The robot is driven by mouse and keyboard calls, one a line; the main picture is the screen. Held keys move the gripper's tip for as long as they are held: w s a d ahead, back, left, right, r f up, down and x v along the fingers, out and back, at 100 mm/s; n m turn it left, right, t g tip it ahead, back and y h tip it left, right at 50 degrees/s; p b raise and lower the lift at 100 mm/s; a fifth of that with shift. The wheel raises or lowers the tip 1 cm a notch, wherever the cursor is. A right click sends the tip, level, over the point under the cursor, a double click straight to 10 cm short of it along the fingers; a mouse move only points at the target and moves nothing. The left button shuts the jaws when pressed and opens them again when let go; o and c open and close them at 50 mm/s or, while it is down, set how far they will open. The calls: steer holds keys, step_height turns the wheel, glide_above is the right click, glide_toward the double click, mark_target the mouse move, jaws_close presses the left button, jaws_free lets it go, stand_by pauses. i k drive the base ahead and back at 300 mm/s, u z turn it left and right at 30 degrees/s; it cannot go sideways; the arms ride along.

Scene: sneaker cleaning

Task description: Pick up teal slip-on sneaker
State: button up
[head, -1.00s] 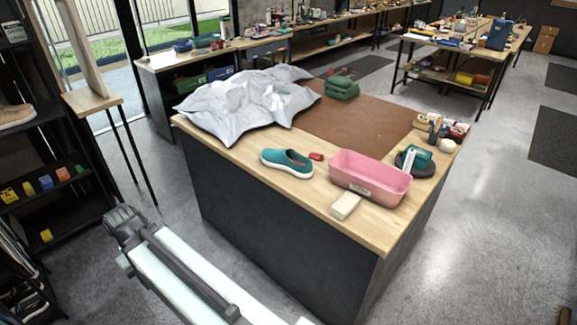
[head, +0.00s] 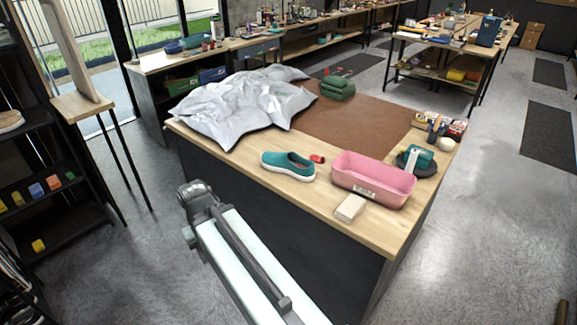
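The teal slip-on sneaker (head: 288,165) with a white sole lies upright near the front edge of the wooden workbench (head: 232,163). Its toe points left and its heel is to the right. My arm reaches up from the bottom of the head view and ends in a grey part (head: 197,203) in front of the bench, below and left of the sneaker and apart from it. The fingertips cannot be made out.
A pink tub (head: 372,183) and a cream block (head: 350,208) are right of the sneaker. A small red item (head: 317,158) lies close behind its heel. Crumpled grey sheeting (head: 240,108) covers the bench's left. A brown mat (head: 350,126) lies behind.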

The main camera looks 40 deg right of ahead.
mark_target(282, 162)
steer(key=z, duration=0.1)
steer(key=i, duration=1)
steer(key=u, duration=0.05)
